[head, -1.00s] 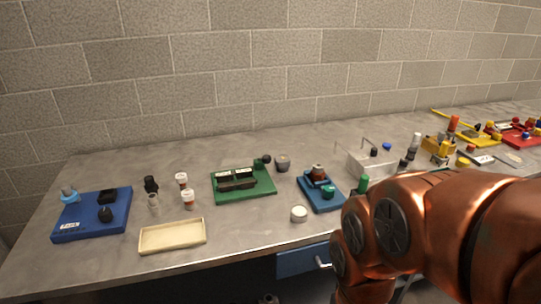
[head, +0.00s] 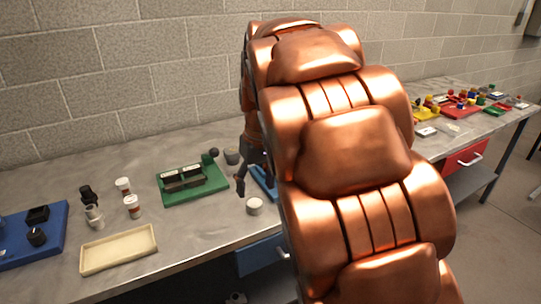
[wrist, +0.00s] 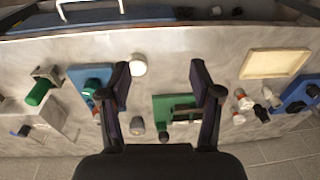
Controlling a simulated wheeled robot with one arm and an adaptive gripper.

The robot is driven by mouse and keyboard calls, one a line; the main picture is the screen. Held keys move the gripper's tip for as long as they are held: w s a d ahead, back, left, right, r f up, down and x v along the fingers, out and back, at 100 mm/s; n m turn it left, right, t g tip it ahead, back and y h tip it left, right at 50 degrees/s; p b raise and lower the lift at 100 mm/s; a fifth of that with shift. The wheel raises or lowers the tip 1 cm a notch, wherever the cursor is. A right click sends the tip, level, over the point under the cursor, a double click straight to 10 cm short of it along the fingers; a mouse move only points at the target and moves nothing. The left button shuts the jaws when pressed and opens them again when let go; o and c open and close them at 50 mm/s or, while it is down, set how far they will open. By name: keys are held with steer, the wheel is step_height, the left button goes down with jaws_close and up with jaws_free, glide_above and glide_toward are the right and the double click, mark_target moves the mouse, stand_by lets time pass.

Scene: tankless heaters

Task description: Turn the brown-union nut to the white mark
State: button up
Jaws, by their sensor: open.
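The blue board (head: 262,183) is mostly hidden behind my arm in the head view. In the wrist view the blue board (wrist: 84,73) lies at the left, with a teal knob (wrist: 88,92) on it. My left-hand finger covers much of the board there. The brown union nut and a white mark cannot be made out now. In the head view one dark finger (head: 240,186) shows left of the blue board.
A white round cap (head: 254,206) stands near the front edge. The green board (head: 178,198) with dark blocks, a grey cup (head: 232,156) and a cream tray (head: 118,250) are to the left.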

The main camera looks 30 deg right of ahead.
steer(key=w+d+f+n+t+y+b, duration=0.1)
steer(key=w+d+n+t+b, duration=0.15)
steer(key=w+d, duration=0.75)
steer(key=w+d+f+n+t+b, duration=0.1)
steer(key=w+d+f+n, duration=0.15)
steer(key=w+d, duration=0.75)
steer(key=shift+n, duration=0.3)
steer(key=shift+p+x, duration=0.5)
steer(key=shift+x, duration=2.95)
steer(key=shift+a, duration=0.1)
steer(key=shift+c, duration=0.3)
steer(key=c, duration=1.1)
